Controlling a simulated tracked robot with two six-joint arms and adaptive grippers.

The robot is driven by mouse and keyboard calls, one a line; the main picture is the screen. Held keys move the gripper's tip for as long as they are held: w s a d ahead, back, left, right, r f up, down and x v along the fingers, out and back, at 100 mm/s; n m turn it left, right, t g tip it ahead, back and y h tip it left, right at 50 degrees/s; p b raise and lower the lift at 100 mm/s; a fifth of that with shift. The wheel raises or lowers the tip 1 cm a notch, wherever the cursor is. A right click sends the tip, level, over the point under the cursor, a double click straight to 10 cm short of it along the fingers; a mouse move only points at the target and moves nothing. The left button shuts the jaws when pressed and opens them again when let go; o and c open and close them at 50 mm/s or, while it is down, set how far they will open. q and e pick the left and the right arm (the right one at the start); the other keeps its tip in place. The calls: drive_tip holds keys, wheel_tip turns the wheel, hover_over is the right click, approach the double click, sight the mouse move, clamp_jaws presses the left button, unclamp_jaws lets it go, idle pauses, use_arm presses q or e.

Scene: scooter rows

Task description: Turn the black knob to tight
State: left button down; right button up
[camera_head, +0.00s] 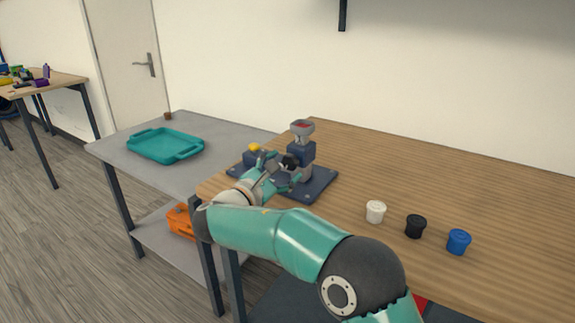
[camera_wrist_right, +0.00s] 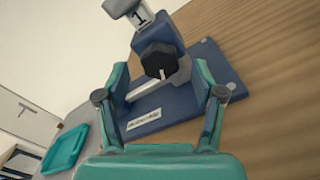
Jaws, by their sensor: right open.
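The black knob (camera_wrist_right: 160,61) sits on the front of a dark blue fixture (camera_wrist_right: 182,102) in the right wrist view. It has several flat sides and a light pointer mark low on its face. In the head view the knob (camera_head: 289,162) shows at the side of the fixture's column. My right gripper (camera_wrist_right: 160,82) is open. Its two fingers stand either side of the knob's line, apart from it as far as I can see. In the head view my right gripper (camera_head: 277,170) is at the fixture, partly covering it. My left gripper is not in view.
White (camera_head: 376,211), black (camera_head: 415,226) and blue (camera_head: 458,241) lidded cups stand in a row on the wooden table (camera_head: 440,180). A yellow-topped part (camera_head: 254,148) stands on the fixture's left. A teal tray (camera_head: 165,146) lies on the grey table.

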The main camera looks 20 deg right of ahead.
drive_tip(key=v, duration=0.9)
drive_tip(key=shift+s+a, duration=0.1)
